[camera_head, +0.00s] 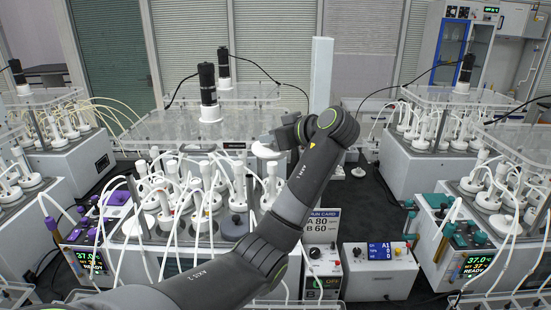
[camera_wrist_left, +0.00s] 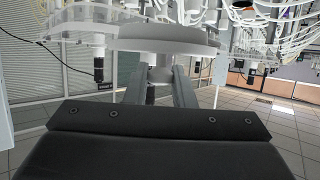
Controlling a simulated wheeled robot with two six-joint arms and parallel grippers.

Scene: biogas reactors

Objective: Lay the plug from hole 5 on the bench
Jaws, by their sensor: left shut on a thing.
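My left gripper (camera_head: 272,142) is above the right rear part of the middle reactor block (camera_head: 135,255). It is shut on a white plug (camera_head: 265,151), whose round disc shows just below the jaws. In the left wrist view, the two grey fingers of my left gripper (camera_wrist_left: 160,88) close on the plug's narrow stem, and its wide white disc (camera_wrist_left: 168,40) lies beyond them. The plug looks held clear of the reactors. My arm hides part of the block's right side. I cannot tell which hole is hole 5. My right gripper is not in view.
Several white bottles and tubes crowd the middle block, below a clear plate with a black motor (camera_head: 208,85). A white post (camera_head: 320,75) rises behind my gripper. A run card (camera_head: 323,228) and a control box (camera_head: 380,268) stand right of the block. Dark bench surface (camera_head: 375,205) shows there.

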